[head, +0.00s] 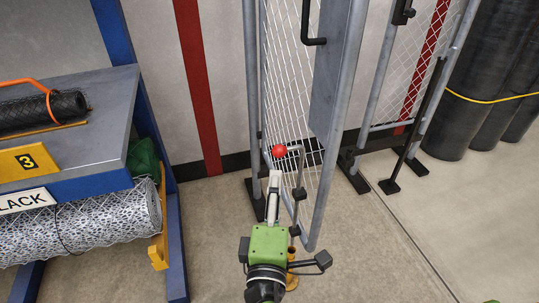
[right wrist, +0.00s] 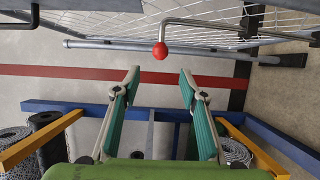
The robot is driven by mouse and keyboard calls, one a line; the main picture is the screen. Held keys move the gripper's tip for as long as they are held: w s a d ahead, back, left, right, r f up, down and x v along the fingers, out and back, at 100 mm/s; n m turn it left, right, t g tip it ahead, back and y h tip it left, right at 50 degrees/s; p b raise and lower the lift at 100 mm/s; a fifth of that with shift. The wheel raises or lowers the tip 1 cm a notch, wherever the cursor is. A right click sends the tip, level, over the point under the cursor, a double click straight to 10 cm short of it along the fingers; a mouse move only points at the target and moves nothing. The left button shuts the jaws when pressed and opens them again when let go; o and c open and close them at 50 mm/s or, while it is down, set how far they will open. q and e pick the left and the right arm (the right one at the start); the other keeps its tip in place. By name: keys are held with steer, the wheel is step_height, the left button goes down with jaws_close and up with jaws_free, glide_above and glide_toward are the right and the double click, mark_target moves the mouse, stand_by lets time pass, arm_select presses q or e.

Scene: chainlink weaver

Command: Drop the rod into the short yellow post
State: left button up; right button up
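The rod (head: 301,185) is a thin grey bar on the gate, bent at the top, with a red ball (head: 279,151) at the end of its short arm. The red ball (right wrist: 160,49) also shows in the right wrist view, just beyond the fingertips and near their midline. My right gripper (head: 274,175) is open and empty, just below the ball in the head view; both fingers (right wrist: 160,72) stand apart in the right wrist view. A short yellow post (head: 292,282) shows low in the head view, partly hidden by my right gripper. My left gripper is not in view.
The mesh gate (head: 330,110) stands open beside my right gripper. A blue-framed rack (head: 95,95) with mesh rolls stands at the left. A second fence panel (head: 412,75) and dark rolls (head: 485,85) are at the right.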

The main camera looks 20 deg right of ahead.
mark_target(279, 156)
steer(key=x, duration=1.3)
steer(key=shift+w, duration=0.15)
jaws_close()
